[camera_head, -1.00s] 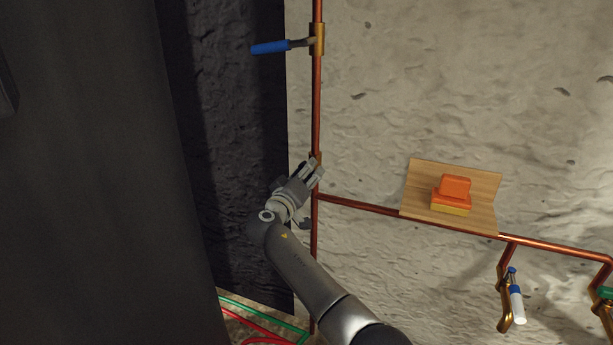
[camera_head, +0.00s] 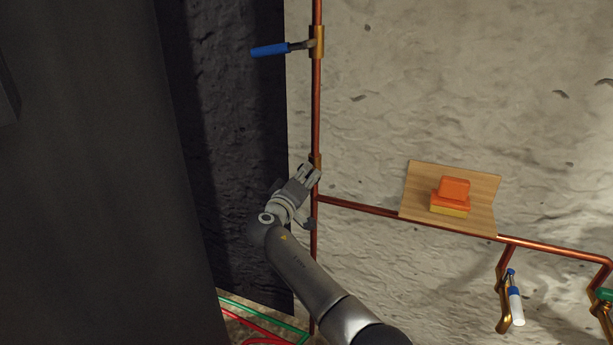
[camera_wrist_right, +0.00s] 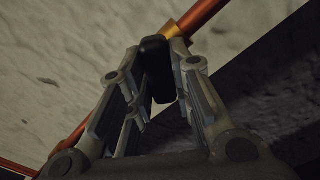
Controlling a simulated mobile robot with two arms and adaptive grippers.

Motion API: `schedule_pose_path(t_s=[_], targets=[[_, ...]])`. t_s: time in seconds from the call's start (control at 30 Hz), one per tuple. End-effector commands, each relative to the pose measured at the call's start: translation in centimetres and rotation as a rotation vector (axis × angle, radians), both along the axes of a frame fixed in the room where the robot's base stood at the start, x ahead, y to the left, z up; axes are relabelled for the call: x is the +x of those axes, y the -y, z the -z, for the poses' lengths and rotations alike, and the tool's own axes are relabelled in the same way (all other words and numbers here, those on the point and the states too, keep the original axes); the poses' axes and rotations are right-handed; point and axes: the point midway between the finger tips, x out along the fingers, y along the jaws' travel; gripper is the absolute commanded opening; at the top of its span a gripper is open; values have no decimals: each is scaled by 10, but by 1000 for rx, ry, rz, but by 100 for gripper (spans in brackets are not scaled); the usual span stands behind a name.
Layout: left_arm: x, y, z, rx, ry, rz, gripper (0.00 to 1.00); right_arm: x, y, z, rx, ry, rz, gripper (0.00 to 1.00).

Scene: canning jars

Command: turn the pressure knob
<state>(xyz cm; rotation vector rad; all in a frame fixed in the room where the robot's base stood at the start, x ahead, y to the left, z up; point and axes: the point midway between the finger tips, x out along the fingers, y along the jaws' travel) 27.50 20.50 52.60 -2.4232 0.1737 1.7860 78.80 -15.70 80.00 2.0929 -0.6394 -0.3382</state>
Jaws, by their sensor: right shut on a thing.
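The pressure knob (camera_wrist_right: 156,66) is a small black knob on a brass fitting on the vertical copper pipe. My right gripper (camera_head: 311,172) is at that fitting, beside the pipe. In the right wrist view my right gripper (camera_wrist_right: 157,82) has its two fingers on either side of the knob and is shut on it. In the head view the knob is hidden by the fingers. My left gripper is not in view.
A blue-handled valve (camera_head: 272,49) sits higher on the copper pipe (camera_head: 317,105). A wooden shelf (camera_head: 415,190) with an orange block (camera_head: 454,190) is on the wall to the right. A white-and-blue handle (camera_head: 515,300) hangs at lower right. A dark panel (camera_head: 235,150) stands left.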

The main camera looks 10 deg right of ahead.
Motion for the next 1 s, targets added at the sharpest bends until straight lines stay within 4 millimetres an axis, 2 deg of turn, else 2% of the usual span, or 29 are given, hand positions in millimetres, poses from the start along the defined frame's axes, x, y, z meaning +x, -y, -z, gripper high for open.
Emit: schedule_pose_path(t_s=[0.17, 0.47, 0.8, 1.0], targets=[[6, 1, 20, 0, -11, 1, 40, 0, 0, -1, -132, -90, -1, 0], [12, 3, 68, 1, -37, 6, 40, 0, 0, -2, -370, -249, -1, 0], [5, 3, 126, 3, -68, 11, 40, 0, -1, -1, -617, -417, -2, 0], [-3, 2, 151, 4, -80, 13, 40, 0, -1, 0, -723, -488, -2, 0]])
